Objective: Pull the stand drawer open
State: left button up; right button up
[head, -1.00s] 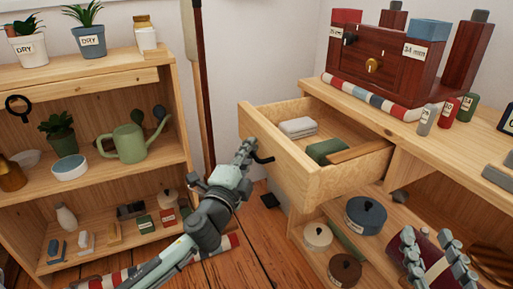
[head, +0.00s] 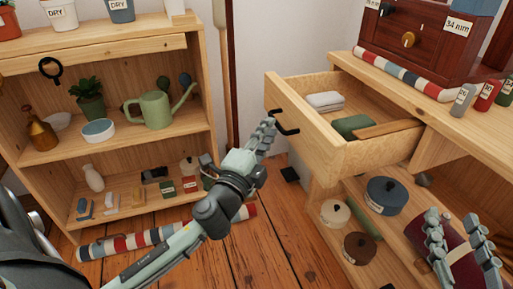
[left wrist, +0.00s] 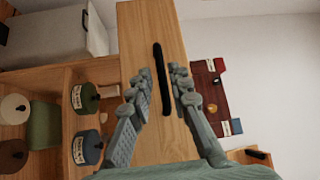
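The stand drawer (head: 375,160) is pulled out from the pale wooden stand (head: 448,95). Its front carries a black bar handle (head: 284,124). Folded light cloths (head: 325,101) and a green folded item (head: 354,126) lie inside. My left gripper (head: 269,132) is at the drawer front by the handle. In the left wrist view, its fingers (left wrist: 160,84) are apart and the black handle (left wrist: 160,65) shows between and beyond the tips, with no visible contact. My right gripper (head: 455,220) is at the lower right with its fingers apart, in front of the stand's lower shelf.
Lidded pots (head: 387,196) and a dark red cylinder (head: 455,243) sit low at the stand. A dark red cabinet (head: 415,35) and a striped roll (head: 408,75) are on its top. A bookshelf (head: 100,160) stands left.

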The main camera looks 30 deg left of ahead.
pick_arm(q)
jog(key=s+d, duration=0.1)
jog(key=s, duration=0.6)
jog(key=shift+s+f, duration=0.2)
jog(key=shift+f, duration=0.25)
